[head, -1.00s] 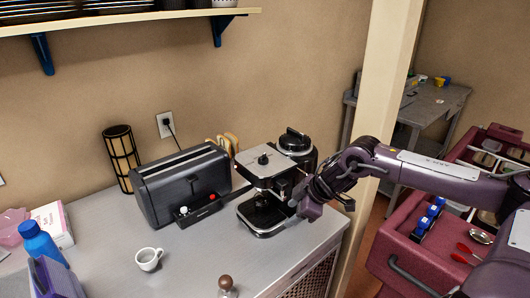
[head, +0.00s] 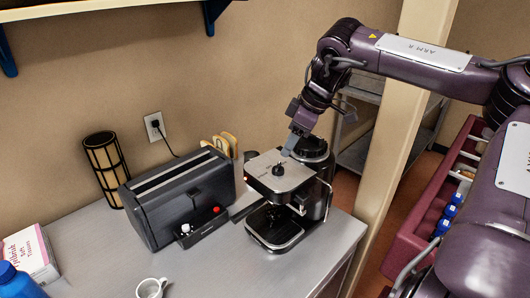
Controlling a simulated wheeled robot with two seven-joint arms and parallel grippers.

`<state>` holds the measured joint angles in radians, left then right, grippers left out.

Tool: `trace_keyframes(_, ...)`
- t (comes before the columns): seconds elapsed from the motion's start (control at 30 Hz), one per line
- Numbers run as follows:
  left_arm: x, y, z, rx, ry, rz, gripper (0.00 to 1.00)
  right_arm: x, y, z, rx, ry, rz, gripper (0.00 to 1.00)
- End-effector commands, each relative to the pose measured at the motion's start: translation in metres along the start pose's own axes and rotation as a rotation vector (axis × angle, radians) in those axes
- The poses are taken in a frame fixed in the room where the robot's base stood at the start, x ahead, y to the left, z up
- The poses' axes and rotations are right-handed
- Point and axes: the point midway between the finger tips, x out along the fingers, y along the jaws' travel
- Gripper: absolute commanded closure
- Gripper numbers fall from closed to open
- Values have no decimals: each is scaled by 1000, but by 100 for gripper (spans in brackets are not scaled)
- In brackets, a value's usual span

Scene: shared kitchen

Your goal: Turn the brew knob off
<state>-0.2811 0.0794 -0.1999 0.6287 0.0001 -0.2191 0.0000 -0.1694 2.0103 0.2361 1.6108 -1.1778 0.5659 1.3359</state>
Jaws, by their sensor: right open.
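The coffee machine (head: 272,222) stands on the counter, black with a silver top plate. A small black knob (head: 278,170) sits on that top plate; I take it for the brew knob, but its setting is too small to read. My right gripper (head: 289,150) points down just above and behind the knob, near the back edge of the top plate. It is open and holds nothing visible. I cannot tell whether its fingertips touch the machine. My left gripper is not in view.
A black toaster (head: 180,197) with a small switch box (head: 202,228) stands left of the machine. A white cup (head: 151,288) is at the front edge of the picture. A wooden post (head: 398,130) rises right of the counter. Bare counter (head: 215,268) lies in front.

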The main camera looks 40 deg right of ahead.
Motion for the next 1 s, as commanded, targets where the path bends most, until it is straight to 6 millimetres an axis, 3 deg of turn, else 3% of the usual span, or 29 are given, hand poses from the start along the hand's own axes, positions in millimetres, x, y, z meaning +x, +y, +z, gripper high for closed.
trace_keyframes(0.17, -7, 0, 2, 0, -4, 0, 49, 12, -1, 0, 2, -4, -5, 49)
trace_keyframes(0.47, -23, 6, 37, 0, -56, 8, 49, 58, 0, 0, 2, -6, -3, 49)
trace_keyframes(0.63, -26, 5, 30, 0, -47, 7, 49, 72, 0, 0, 2, -3, -2, 49)
trace_keyframes(0.83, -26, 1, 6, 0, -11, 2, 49, 77, 0, 0, 1, 0, 0, 49)
trace_keyframes(1.0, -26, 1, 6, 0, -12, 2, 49, 77, 0, 0, 1, 0, 0, 50)
